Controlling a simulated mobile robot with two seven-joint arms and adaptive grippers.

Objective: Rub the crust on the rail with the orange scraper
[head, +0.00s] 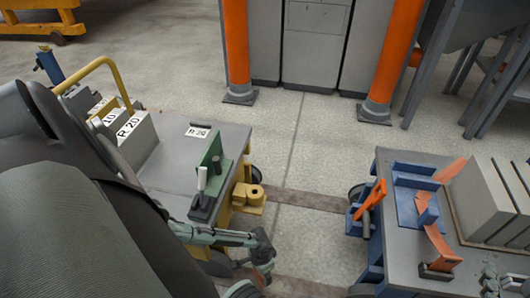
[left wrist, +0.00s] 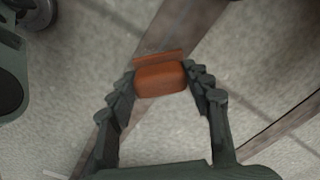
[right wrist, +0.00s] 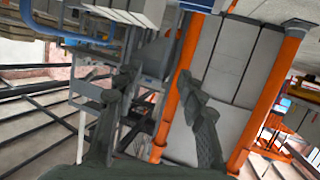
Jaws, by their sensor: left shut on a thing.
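The orange scraper (left wrist: 160,80) shows in the left wrist view as an orange-brown block with a thin straight edge at its far side. My left gripper (left wrist: 159,76) is shut on it, one finger on each side, above the floor. In the head view my left arm reaches in low beside the left cart; the scraper does not show there. My right gripper (right wrist: 157,75) is open and empty in the right wrist view, with its fingers apart. I cannot make out the crust or tell which part is the task's rail.
A grey cart (head: 160,190) on the left carries white number blocks (head: 135,135) and a green bracket (head: 210,160). A grey-topped cart (head: 395,250) on the right holds blue and orange parts and grey panels (head: 480,205). Open floor (head: 310,165) lies between them.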

